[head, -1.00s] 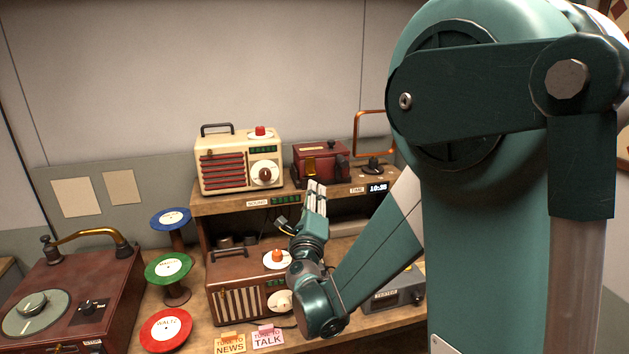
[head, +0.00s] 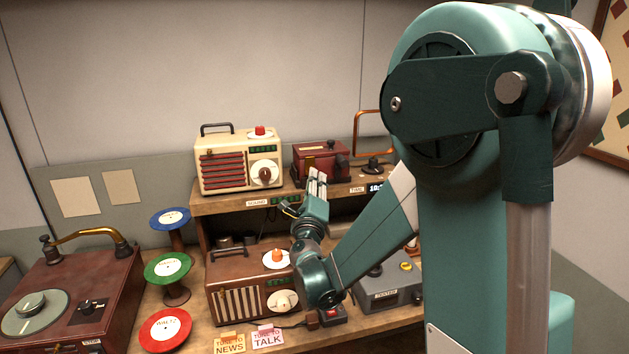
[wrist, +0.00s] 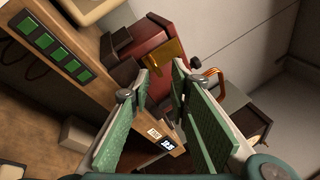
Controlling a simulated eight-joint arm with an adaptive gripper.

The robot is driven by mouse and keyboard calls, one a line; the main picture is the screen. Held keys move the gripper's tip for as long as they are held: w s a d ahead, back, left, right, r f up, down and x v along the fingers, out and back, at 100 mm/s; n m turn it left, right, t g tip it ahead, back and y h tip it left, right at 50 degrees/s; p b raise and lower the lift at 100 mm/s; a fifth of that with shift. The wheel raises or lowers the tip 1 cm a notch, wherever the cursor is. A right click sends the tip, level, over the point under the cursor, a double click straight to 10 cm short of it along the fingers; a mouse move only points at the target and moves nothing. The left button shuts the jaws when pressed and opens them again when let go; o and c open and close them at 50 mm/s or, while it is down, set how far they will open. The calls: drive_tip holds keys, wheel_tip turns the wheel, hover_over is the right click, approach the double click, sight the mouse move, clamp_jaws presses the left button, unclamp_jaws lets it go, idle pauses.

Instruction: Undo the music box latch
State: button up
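The music box appears to be the dark red box (head: 334,161) on the raised shelf, right of the cream radio. In the wrist view its red body (wrist: 142,45) shows with a brass plate (wrist: 166,62) on its front, which looks like the latch. My gripper (head: 317,176) is just in front of the box in the head view and hides its lower front. In the wrist view my gripper (wrist: 161,84) is open, with an empty gap between its fingers. The brass plate lies just beyond the fingertips. I cannot tell whether they touch it.
The cream radio (head: 225,170) stands left of the box. An orange wire frame (head: 357,130) stands to its right. Below are a brown radio (head: 235,292) and a grey tester box (head: 390,290). Record stands and a red record player (head: 110,290) are at left.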

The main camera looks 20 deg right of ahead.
drive_tip(key=shift+x, duration=0.8)
